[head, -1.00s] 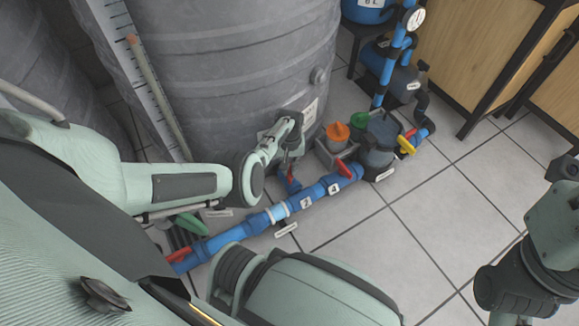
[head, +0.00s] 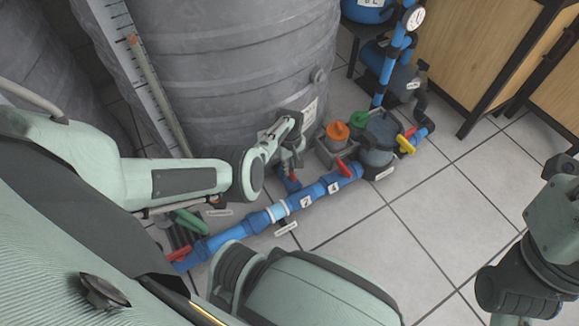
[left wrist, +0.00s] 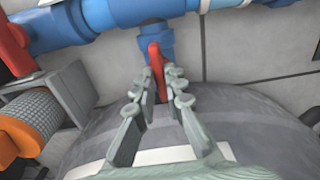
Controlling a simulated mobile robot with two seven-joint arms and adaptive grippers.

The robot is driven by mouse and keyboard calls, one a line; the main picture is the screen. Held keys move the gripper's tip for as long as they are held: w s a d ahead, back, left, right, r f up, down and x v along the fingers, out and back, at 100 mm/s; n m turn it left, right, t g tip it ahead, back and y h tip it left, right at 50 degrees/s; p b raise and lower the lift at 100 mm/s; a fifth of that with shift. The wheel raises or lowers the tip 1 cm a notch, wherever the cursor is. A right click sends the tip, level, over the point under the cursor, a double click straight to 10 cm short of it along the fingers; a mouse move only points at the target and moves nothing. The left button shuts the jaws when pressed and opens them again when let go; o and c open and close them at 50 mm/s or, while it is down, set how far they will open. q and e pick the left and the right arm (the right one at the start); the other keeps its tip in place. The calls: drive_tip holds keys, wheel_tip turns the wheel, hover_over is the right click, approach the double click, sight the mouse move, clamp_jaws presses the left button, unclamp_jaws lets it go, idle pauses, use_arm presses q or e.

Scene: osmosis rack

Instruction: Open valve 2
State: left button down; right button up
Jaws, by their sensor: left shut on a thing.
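My left gripper (head: 295,168) reaches down beside the grey tank. It is shut on a small red valve handle (left wrist: 156,70). In the left wrist view the fingers (left wrist: 157,85) stand on both sides of this handle, which sits on a short blue branch pipe (left wrist: 157,35). In the head view the red handle (head: 293,176) shows just below the fingers, partly hidden. The blue main pipe (head: 232,235) carries a label that looks like 2 (head: 307,201) near this branch and another that looks like 4 (head: 334,187).
Another red handle (head: 343,167) is close to the right, and one (head: 178,254) is at the pipe's left end. An orange-capped filter (head: 337,132) and a green-capped one (head: 359,120) stand nearby. The tank (head: 230,80) is behind. Tiled floor (head: 400,240) is clear at right.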

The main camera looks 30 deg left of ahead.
use_arm(q)
drive_tip(key=shift+a, duration=0.1)
drive_tip(key=c, duration=1.6)
unclamp_jaws()
wheel_tip(320, 180, up, 12)
drive_tip(key=shift+r, duration=0.1)
